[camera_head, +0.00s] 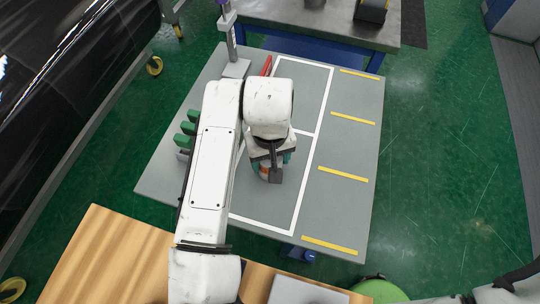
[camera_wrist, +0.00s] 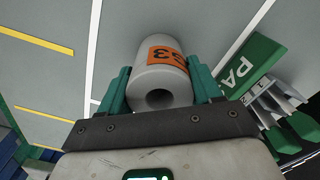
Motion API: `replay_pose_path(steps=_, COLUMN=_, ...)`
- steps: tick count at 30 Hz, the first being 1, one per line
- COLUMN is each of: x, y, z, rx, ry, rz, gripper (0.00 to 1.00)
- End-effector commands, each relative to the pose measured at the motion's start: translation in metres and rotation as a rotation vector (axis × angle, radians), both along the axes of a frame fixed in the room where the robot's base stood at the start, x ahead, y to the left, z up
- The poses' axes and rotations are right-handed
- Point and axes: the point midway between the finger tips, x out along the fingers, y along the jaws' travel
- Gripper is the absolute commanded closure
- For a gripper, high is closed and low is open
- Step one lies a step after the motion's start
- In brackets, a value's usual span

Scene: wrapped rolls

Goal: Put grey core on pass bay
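The grey core (camera_wrist: 160,80), a hollow roll with an orange label reading "53", sits between the green fingers of my gripper (camera_wrist: 161,92) in the wrist view. Both fingers lie against its sides, and its open end faces the camera. In the head view my gripper (camera_head: 270,168) is over the lower of two white-outlined bays on the grey table, mostly hiding the core. A green sign starting "PA" (camera_wrist: 250,66) stands beside this bay in the wrist view; in the head view my arm hides it. I cannot tell whether the core touches the table.
A red sign (camera_head: 266,66) stands beside the upper bay (camera_head: 305,88), which looks empty. Green-topped pieces (camera_head: 187,128) stand at the table's left edge. Yellow strips (camera_head: 343,174) mark the clear right side. A wooden surface (camera_head: 100,260) is in front.

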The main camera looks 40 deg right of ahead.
Motion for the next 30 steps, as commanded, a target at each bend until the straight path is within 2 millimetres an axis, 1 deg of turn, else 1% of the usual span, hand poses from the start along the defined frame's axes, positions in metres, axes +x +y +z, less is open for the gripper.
replay_pose_path(steps=1, x=0.000, y=0.000, z=0.000, rx=0.000, ry=0.000, rz=0.000, gripper=0.32)
replay_pose_path(steps=6, x=0.000, y=0.000, z=0.000, rx=0.000, ry=0.000, rz=0.000, gripper=0.15)
replay_pose_path(steps=8, x=0.000, y=0.000, z=0.000, rx=0.000, ry=0.000, rz=0.000, gripper=0.11)
replay_pose_path(steps=14, x=0.000, y=0.000, z=0.001, rx=0.000, ry=0.000, rz=0.000, gripper=0.11)
replay_pose_path(steps=18, x=0.000, y=0.000, z=0.007, rx=0.000, ry=-0.001, rz=-0.001, gripper=0.11)
replay_pose_path(steps=20, x=0.000, y=0.000, z=0.014, rx=0.000, ry=-0.001, rz=-0.002, gripper=0.11)
replay_pose_path(steps=23, x=0.000, y=0.000, z=0.031, rx=0.001, ry=-0.003, rz=-0.001, gripper=0.11)
replay_pose_path(steps=30, x=0.001, y=0.000, z=0.081, rx=0.000, ry=-0.002, rz=-0.002, gripper=0.11)
